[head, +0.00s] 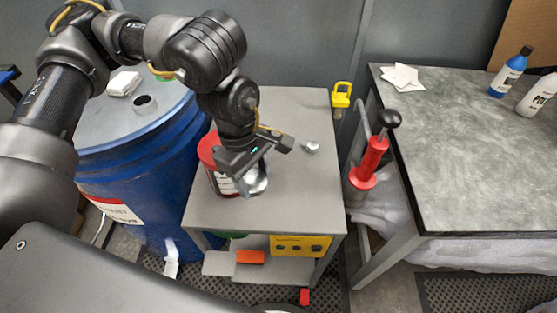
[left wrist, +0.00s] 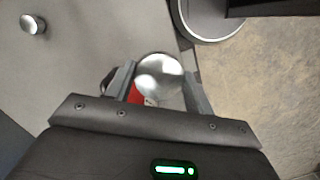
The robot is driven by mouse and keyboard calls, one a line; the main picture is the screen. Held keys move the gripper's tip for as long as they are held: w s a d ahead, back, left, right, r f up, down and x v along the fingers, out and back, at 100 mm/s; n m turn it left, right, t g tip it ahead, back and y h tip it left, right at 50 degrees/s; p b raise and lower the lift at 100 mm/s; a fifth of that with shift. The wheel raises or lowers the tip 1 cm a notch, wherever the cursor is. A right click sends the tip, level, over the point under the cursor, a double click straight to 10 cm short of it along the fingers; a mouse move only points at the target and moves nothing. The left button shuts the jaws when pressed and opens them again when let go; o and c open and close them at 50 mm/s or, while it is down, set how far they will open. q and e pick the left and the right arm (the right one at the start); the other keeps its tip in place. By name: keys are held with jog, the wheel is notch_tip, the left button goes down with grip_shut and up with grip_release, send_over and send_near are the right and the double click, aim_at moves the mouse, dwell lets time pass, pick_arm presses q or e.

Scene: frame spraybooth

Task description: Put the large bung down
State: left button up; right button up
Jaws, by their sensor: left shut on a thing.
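The large bung (head: 257,184) is a shiny silver, rounded piece. My left gripper (head: 254,172) is shut on it, above the front part of the small grey table (head: 310,200). In the left wrist view the bung (left wrist: 160,72) sits between the two fingers (left wrist: 165,92). I cannot tell whether its underside touches the tabletop. A smaller silver bung (head: 311,148) stands apart on the table to the right; it also shows in the left wrist view (left wrist: 32,24). My right gripper is not in view.
A red can (head: 209,150) stands close behind and left of the left gripper, partly hidden. A blue drum (head: 150,170) is at the left. A yellow padlock-shaped item (head: 341,96) is at the table's back right corner. The table's right front is clear.

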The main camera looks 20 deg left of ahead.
pick_arm(q)
jog(key=w+d+f, duration=0.1)
jog(key=w+f, duration=0.1)
jog(key=w, duration=0.1)
jog(key=w+d+f+p, duration=0.1)
jog(key=w+f, duration=0.2)
jog(key=w+d+f, duration=0.1)
jog(key=w+f, duration=0.1)
jog(key=w, duration=0.1)
jog(key=shift+w+f, duration=0.35)
jog(key=shift+f, duration=0.1)
jog(key=shift+w+d+f, duration=0.1)
jog(key=shift+w+f, duration=0.2)
jog(key=shift+f, duration=0.15)
notch_tip(320, 180, down, 3)
jog(key=shift+r+p, duration=0.1)
jog(key=shift+p, duration=0.7)
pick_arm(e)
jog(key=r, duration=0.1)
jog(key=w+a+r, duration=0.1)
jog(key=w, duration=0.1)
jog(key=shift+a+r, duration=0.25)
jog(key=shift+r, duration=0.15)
